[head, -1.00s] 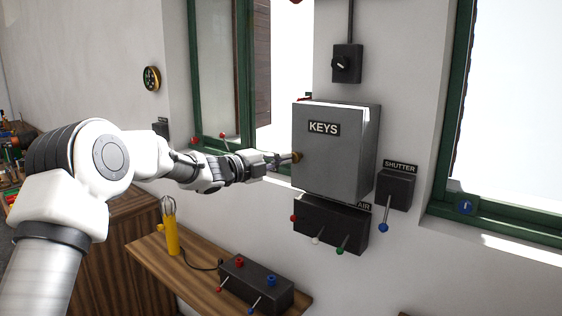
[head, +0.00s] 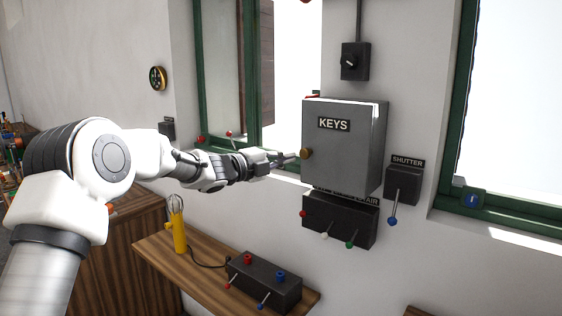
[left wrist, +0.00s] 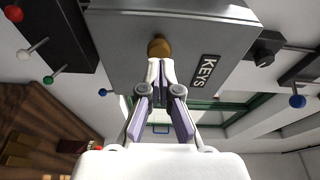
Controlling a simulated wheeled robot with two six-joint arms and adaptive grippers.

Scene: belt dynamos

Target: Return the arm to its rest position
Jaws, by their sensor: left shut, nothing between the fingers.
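My left arm reaches in from the left in the head view. Its gripper (head: 297,156) is beside the brass knob (head: 306,153) of the grey KEYS box (head: 345,150) on the wall. In the left wrist view the gripper (left wrist: 160,64) is shut and empty, its fingertips close under the knob (left wrist: 160,47). I cannot tell whether they touch it. The door of the box looks closed. My right gripper is in neither view.
Below the box is a dark panel (head: 340,220) with several coloured levers. A SHUTTER lever box (head: 402,186) is to its right. A wooden shelf (head: 205,268) holds a yellow tool (head: 179,234) and a black switch box (head: 264,284). A green-framed window (head: 247,75) is behind the arm.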

